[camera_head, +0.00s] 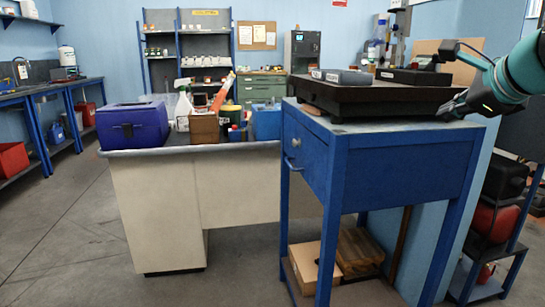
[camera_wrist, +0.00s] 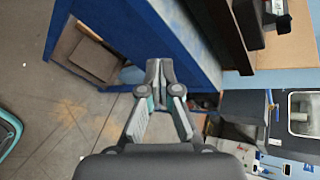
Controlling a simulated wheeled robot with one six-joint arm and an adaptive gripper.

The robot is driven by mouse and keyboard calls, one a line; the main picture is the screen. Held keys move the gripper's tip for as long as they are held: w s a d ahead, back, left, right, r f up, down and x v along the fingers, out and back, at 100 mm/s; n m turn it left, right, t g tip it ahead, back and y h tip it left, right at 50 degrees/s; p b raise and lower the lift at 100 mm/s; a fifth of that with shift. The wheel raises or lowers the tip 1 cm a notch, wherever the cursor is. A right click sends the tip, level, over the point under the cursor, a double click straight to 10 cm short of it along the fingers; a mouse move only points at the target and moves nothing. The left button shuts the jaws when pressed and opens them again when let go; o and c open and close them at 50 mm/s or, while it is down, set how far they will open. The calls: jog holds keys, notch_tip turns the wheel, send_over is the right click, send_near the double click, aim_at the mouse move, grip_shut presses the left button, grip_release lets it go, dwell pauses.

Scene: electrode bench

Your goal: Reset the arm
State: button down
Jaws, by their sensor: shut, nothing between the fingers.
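My gripper (camera_head: 456,106) is at the right of the head view, at the end of my teal and dark arm. It is beside the right edge of the black slab on the blue bench (camera_head: 340,165), near the slab's height. In the wrist view my gripper (camera_wrist: 158,70) points up the picture with its fingertips together and nothing between them. The blue bench side (camera_wrist: 150,40) lies beyond the fingertips there. I cannot tell the exact gap between the fingers and the bench.
The black slab (camera_head: 365,98) carries dark boxes, including a grey one (camera_head: 348,77). A cream desk (camera_head: 150,205) at left holds a blue case (camera_head: 134,124) and bottles. A rack with dark and red cases (camera_head: 492,222) stands below my arm. Grey floor (camera_head: 60,240) is clear at left.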

jog(key=s+a+f+n+g+h, duration=0.1)
jog(key=s+a+f+n+g, duration=0.15)
jog(key=f+n, duration=0.5)
jog(key=s+a+f+n+g, duration=0.2)
jog(key=s+f+n, duration=0.25)
jog(key=f, duration=0.55)
jog(key=s+a+f+n+g, duration=0.1)
jog(key=s+a+f+n, duration=1.1)
jog(key=f, duration=0.4)
jog(key=shift+s+a+g, duration=0.3)
jog(key=shift+s+g, duration=0.05)
